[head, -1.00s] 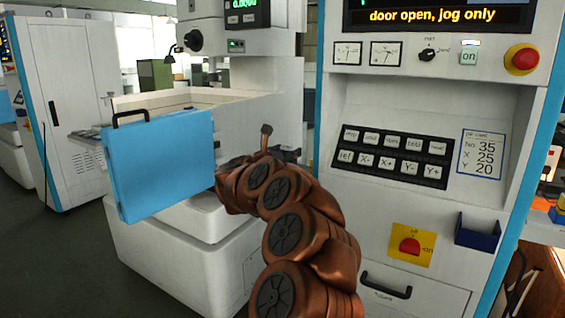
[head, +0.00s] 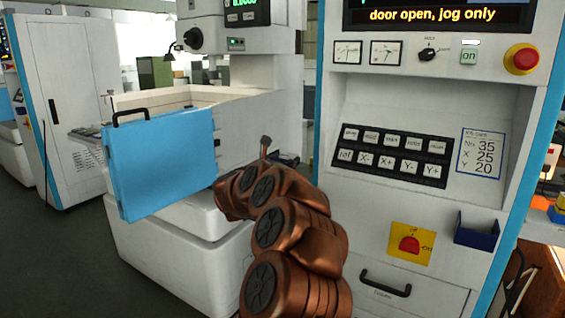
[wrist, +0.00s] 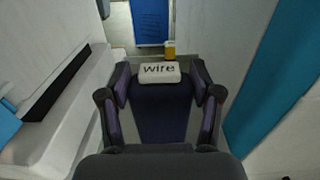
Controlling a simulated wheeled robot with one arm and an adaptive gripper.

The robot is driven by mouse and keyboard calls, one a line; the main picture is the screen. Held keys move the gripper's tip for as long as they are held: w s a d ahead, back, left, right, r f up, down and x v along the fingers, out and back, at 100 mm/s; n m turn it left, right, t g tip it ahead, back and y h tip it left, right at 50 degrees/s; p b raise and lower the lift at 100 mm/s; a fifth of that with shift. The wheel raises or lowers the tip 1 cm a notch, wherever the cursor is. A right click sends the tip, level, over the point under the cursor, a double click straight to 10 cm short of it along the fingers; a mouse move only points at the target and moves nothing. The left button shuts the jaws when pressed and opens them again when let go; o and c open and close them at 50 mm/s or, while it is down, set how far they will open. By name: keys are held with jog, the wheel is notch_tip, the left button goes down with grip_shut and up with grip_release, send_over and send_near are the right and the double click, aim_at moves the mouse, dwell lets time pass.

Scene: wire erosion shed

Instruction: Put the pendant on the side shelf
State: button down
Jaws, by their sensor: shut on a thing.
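My gripper (wrist: 160,78) has its two fingers closed on the sides of a white block marked "wire" (wrist: 160,71) in the wrist view. I cannot tell whether this block is the pendant. In the head view my copper arm reaches toward the gap between the white machine and the control cabinet, and hides most of the gripper and what it holds. No pendant can be made out with certainty elsewhere. I cannot identify the side shelf for certain; a small dark blue tray (head: 477,233) is fixed to the cabinet front.
The control cabinet (head: 440,190) stands close on the right, with a keypad and red stop button (head: 523,60). A blue machine door (head: 160,165) stands open at left. A yellow-orange thing (wrist: 168,50) sits beyond the gripper. Floor at left is clear.

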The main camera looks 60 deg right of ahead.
jog(key=shift+f+b, duration=0.2)
jog(key=shift+b, duration=0.15)
jog(key=shift+c, duration=1.2)
grip_release()
jog(key=shift+r, duration=0.1)
jog(key=shift+r+p, duration=0.2)
jog(key=shift+p, duration=0.25)
jog(key=shift+a+f, duration=0.15)
jog(key=shift+a, duration=0.2)
jog(key=a+b, duration=0.1)
jog(key=a, duration=1)
jog(key=shift+s+a+b, duration=0.2)
jog(key=shift+s+b, duration=0.1)
jog(key=shift+b, duration=0.05)
jog(key=shift+w, duration=0.1)
